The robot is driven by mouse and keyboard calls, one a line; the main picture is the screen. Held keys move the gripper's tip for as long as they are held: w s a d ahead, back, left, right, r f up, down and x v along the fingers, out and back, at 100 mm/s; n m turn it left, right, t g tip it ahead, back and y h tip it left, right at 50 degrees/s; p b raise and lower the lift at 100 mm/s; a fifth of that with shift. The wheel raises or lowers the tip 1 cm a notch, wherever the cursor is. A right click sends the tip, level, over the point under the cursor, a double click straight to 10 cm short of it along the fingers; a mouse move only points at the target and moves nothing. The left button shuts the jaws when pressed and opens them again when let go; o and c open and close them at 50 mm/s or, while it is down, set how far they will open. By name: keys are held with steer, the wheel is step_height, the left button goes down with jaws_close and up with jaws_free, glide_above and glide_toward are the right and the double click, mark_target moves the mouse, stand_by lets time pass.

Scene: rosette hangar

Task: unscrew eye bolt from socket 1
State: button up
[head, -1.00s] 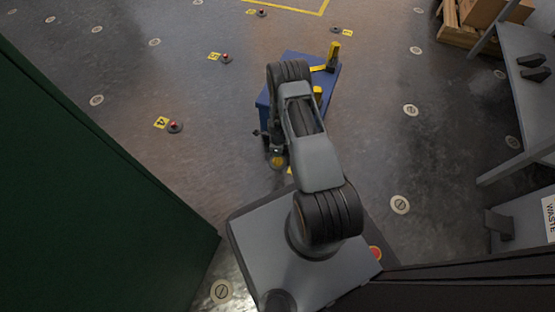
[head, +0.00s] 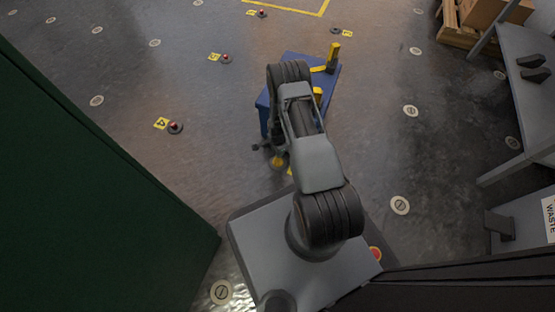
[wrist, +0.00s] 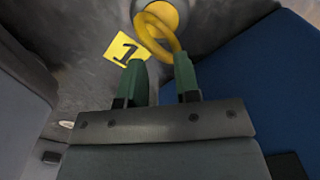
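The yellow eye bolt (wrist: 148,42) shows its ring at the top of the wrist view, above a yellow round socket face (wrist: 165,12) in the floor. A yellow tag marked 1 (wrist: 126,48) lies to its left. My gripper (wrist: 160,72) has two green fingers standing apart, with the ring just beyond and partly between their tips. The right fingertip overlaps the ring's edge; I cannot tell whether it touches. In the head view the yellow of socket 1 (head: 278,162) shows beneath my wrist, which hides most of it.
A blue cart (head: 296,62) with yellow items on top stands close to my arm; its blue surface also fills the right of the wrist view (wrist: 260,80). A green cabinet (head: 80,200) is at left, a grey bench (head: 520,90) at right. Open floor lies beyond.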

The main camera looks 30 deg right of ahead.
steer(key=n, duration=0.7)
steer(key=shift+n, duration=0.3)
steer(key=shift+f, duration=0.1)
steer(key=shift+f, duration=0.9)
steer(key=shift+f, duration=0.2)
steer(key=shift+f, duration=0.8)
steer(key=shift+c, duration=0.3)
jaws_close()
